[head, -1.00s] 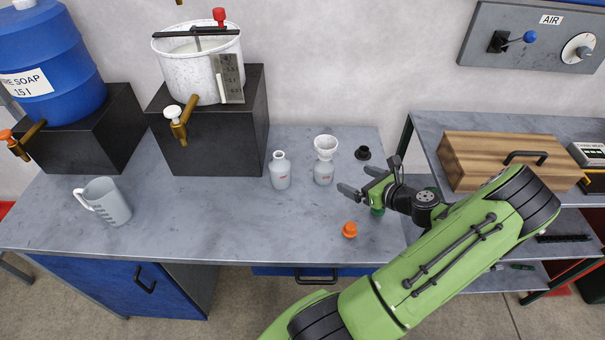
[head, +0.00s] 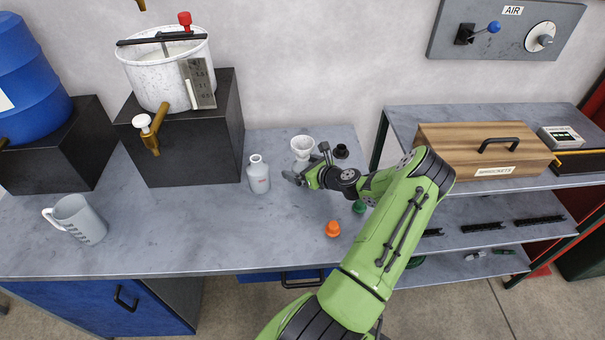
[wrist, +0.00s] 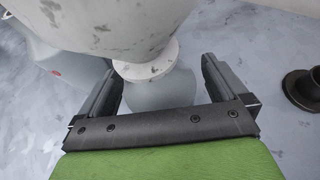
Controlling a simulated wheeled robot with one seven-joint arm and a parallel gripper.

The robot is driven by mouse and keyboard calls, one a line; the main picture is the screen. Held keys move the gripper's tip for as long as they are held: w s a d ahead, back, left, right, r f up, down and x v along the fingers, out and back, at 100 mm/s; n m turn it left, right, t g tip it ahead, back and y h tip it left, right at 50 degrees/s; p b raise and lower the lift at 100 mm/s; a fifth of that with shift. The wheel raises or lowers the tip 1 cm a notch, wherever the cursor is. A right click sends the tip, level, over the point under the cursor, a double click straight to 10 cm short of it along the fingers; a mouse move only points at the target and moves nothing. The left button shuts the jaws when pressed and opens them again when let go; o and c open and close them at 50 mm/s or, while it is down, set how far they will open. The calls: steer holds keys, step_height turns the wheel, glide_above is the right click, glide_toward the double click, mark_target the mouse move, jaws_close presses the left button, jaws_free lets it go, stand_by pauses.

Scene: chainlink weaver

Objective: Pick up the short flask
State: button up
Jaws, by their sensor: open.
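Two pale grey flasks stand on the bench. The left flask (head: 259,177) has a narrow open neck and a red mark; part of it shows at the left of the wrist view (wrist: 65,60). The right flask (wrist: 158,94), whose body looked shorter in the earlier head view, carries a white funnel (head: 302,147). My gripper (head: 297,177) is open, with one finger on each side of the right flask in the wrist view. The funnel (wrist: 125,25) covers the top of that flask. In the head view, my gripper hides most of its body; contact cannot be told.
A black cap-like piece (head: 341,151) stands behind my gripper. An orange stopper (head: 332,229) and a green piece (head: 359,207) lie nearer the front. A grey jug (head: 78,220) stands at the left. A white bucket (head: 168,75) with a tap sits on a black block. The middle-left bench is clear.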

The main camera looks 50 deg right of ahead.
steer(key=c, duration=1.1)
